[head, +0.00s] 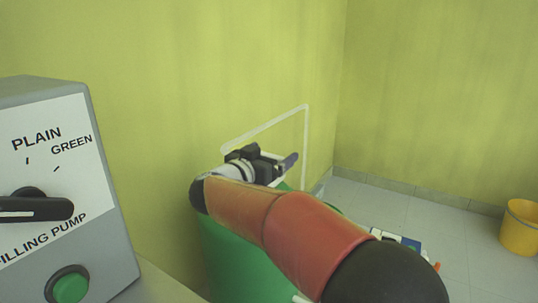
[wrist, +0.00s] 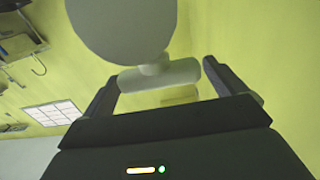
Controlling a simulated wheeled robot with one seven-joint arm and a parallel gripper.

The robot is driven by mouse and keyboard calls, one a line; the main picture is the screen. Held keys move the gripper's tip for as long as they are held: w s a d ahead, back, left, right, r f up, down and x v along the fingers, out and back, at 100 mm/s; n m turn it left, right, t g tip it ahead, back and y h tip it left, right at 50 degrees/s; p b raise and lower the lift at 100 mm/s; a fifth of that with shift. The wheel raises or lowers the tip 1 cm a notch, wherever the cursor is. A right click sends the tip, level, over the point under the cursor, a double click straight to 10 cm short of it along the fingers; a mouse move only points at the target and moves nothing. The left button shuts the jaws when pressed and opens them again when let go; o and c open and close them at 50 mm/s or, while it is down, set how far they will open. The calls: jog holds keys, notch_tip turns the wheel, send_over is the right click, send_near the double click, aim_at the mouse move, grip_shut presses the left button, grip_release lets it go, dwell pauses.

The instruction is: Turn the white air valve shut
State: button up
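The white air valve shows in the wrist view as a pale crossbar handle (wrist: 160,75) on a short stem, with a large round pale body (wrist: 122,25) behind it. My gripper (head: 285,163) is in the middle of the head view, at the far end of my orange arm. In the wrist view its two dark fingers are spread wide, one at each end of the handle. The handle spans nearly the whole gap between them. I cannot tell whether either finger touches it. In the head view the valve cannot be made out behind my gripper and arm.
A thin white pipe (head: 306,130) runs along the yellow wall by my gripper. A green vessel (head: 228,262) stands below my arm. A grey pump control box (head: 115,235) is at the left. A yellow bucket (head: 520,229) stands on the tiled floor at the right.

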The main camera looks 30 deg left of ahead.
jog(key=s, duration=0.7)
jog(key=shift+s+a+b, duration=0.35)
jog(key=shift+s+a, duration=0.05)
dwell(0.3)
jog(key=w+d+r+n+t+y, duration=0.1)
jog(key=w+d+r+n+y, duration=0.2)
jog(key=w+d+r+y, duration=0.4)
jog(key=s+d+n+g+y, duration=0.2)
jog(key=s+d+n+g, duration=0.1)
jog(key=d, duration=0.7)
jog(key=s+d+f+m+g+h, duration=0.2)
jog(key=s+d+f+g, duration=0.3)
jog(key=s+d+f, duration=0.6)
jog(key=s+d+f+m+g+h, duration=0.2)
jog(key=s+d+f+g+h, duration=0.3)
jog(key=s+d+f, duration=0.5)
jog(key=s+d, duration=0.2)
jog(key=d, duration=0.6)
jog(key=shift+d+f+m, duration=0.15)
jog(key=shift+f+m, duration=0.25)
